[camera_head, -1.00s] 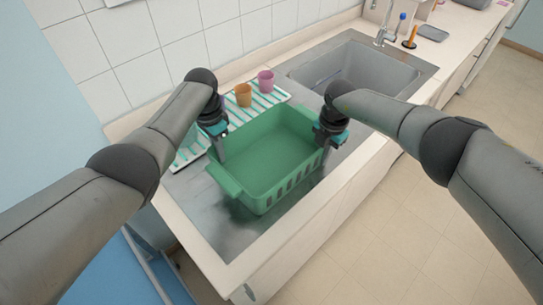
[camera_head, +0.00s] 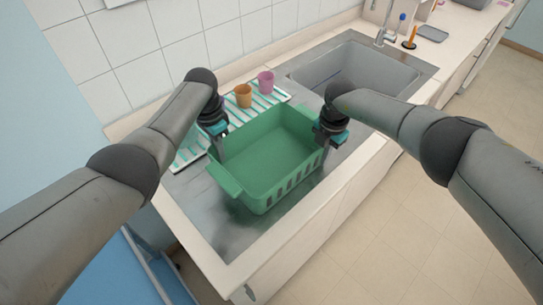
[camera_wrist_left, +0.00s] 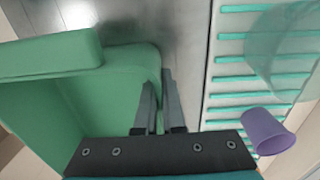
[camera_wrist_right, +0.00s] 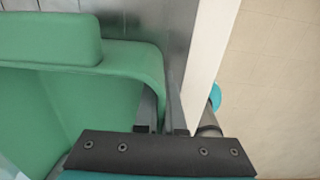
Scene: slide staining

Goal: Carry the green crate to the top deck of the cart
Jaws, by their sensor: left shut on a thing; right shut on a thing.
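The green crate (camera_head: 270,160) is empty and is held over the steel drainboard beside the sink, with a dark shadow below its near end. My left gripper (camera_head: 220,150) is shut on the crate's left wall; the left wrist view shows its fingers (camera_wrist_left: 160,115) on either side of the rim. My right gripper (camera_head: 327,150) is shut on the opposite wall, and its fingers (camera_wrist_right: 163,118) also straddle the rim in the right wrist view. I cannot make out a cart deck for certain in the head view.
A white and teal striped mat (camera_head: 190,153) lies along the wall with an orange cup (camera_head: 243,95) and a pink cup (camera_head: 266,82) on it. The sink basin (camera_head: 355,75) and faucet (camera_head: 383,38) are beyond the crate. Open floor (camera_head: 400,220) lies to the right.

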